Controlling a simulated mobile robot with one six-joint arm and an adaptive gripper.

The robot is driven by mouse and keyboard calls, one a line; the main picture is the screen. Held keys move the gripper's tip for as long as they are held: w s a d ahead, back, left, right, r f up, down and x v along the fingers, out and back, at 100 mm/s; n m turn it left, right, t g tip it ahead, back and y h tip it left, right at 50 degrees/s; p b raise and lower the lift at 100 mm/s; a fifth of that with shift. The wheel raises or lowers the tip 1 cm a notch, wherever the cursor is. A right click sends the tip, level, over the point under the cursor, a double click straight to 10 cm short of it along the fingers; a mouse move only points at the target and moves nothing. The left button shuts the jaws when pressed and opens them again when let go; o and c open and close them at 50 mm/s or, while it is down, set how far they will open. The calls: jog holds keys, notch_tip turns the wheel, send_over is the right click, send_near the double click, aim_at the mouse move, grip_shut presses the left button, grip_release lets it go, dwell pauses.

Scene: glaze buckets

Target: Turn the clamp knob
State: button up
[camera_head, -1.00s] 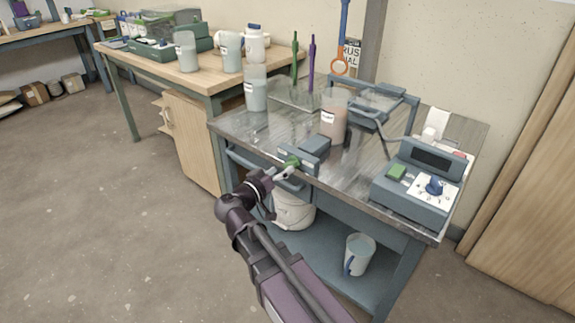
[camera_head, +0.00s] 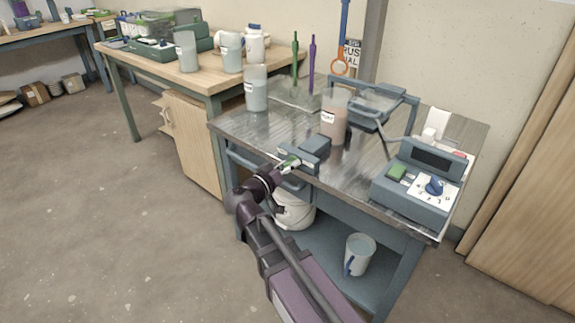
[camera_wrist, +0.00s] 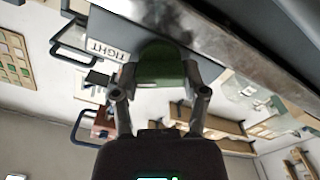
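The green clamp knob (camera_head: 291,161) sits on the front of a grey-blue clamp block (camera_head: 314,149) at the front edge of the metal-topped bench (camera_head: 262,139). My gripper (camera_head: 286,166) is at the knob, reaching it from the front. In the wrist view the knob (camera_wrist: 162,66) fills the space between the two fingertips of my gripper (camera_wrist: 160,78), which appear shut on its sides. A white label reading "TIGHT" (camera_wrist: 105,50) shows left of the knob. The exact finger contact is partly hidden.
A pinkish container (camera_head: 334,118) stands behind the clamp, and a clear container (camera_head: 256,90) is at the back left. A grey control box (camera_head: 419,185) with a blue dial stands on the right. A white bucket (camera_head: 293,211) and a pitcher (camera_head: 360,252) are below the bench top.

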jog(key=shift+c, duration=0.8)
jog(key=shift+w+a, duration=0.1)
jog(key=shift+a, duration=0.1)
jog(key=shift+d, duration=0.15)
